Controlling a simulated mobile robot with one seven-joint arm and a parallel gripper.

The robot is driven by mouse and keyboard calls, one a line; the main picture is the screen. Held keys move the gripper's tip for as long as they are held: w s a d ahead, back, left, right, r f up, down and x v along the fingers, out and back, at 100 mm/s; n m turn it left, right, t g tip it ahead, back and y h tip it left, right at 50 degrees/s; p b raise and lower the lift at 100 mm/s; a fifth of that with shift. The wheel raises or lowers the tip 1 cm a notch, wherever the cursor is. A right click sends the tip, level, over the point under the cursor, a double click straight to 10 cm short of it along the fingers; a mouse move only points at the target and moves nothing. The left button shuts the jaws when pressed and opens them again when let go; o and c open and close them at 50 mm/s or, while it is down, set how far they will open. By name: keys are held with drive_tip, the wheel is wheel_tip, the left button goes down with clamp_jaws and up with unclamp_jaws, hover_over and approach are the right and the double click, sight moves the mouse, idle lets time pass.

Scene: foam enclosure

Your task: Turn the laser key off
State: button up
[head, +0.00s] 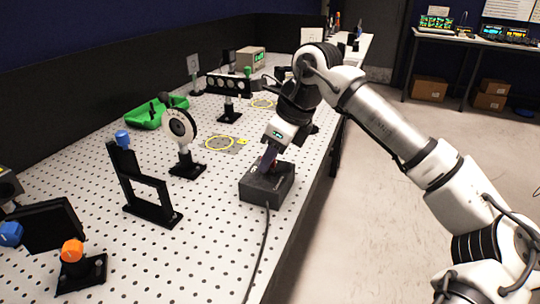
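A dark grey box (262,193) with a black cable sits on the perforated optical table near its right edge, and it looks like the laser's key box. My gripper (268,166) points down at the top of this box, with its fingers at or just above the surface. The fingers are dark and small, so I cannot tell whether they are open or shut, or whether they touch a key. No key can be made out; the gripper may be covering it.
The optical table (215,235) holds a black frame mount with a blue knob (122,139), a round optic mount (180,127), a green tray (150,112) and an orange-knobbed mount (72,252). The cable (258,255) runs toward the front. Open floor lies right of the table.

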drive_tip(key=v, duration=1.3)
drive_tip(key=shift+d+r, duration=0.15)
drive_tip(key=shift+d, duration=0.05)
drive_tip(key=shift+s, duration=0.1)
